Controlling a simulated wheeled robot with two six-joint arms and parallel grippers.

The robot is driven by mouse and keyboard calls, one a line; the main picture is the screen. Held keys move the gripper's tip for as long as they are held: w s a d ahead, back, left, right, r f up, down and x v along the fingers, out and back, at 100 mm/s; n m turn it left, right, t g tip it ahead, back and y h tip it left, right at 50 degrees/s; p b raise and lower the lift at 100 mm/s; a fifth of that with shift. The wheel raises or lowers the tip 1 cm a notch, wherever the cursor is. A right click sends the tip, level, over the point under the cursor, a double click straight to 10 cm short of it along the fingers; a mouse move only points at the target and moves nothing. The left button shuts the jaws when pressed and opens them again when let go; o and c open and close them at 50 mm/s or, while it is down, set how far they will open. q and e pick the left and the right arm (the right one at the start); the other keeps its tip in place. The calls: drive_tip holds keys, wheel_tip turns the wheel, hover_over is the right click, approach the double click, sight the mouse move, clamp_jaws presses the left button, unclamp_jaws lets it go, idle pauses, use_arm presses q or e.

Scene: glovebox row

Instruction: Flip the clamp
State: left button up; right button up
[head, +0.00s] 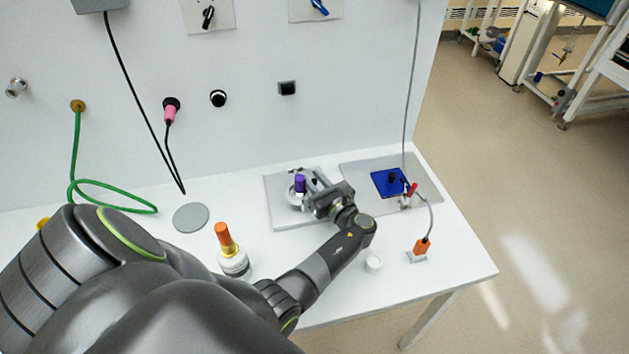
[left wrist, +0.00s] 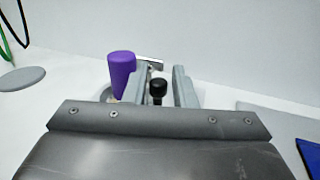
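A purple handle (head: 300,183) stands upright over a grey plate (head: 283,217) on the white bench; it looks like part of the clamp. In the left wrist view the purple handle (left wrist: 121,72) is just outside the left finger, with a metal bar (left wrist: 150,63) behind. A black knob (left wrist: 157,90) shows between the fingers. My left gripper (head: 310,188) is over the plate, and its two fingers are apart in the left wrist view (left wrist: 161,84). I cannot tell whether a finger touches the handle. The gripper hides much of the clamp's base. My right gripper is not in view.
To the right, a grey plate (head: 357,174) carries a blue pad (head: 385,183) and a red-handled part (head: 411,190). The wall is behind, with a green hose (head: 76,150).

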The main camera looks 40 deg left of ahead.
use_arm(q)
drive_tip(key=shift+o, duration=0.6)
drive_tip(key=shift+s+f, duration=0.1)
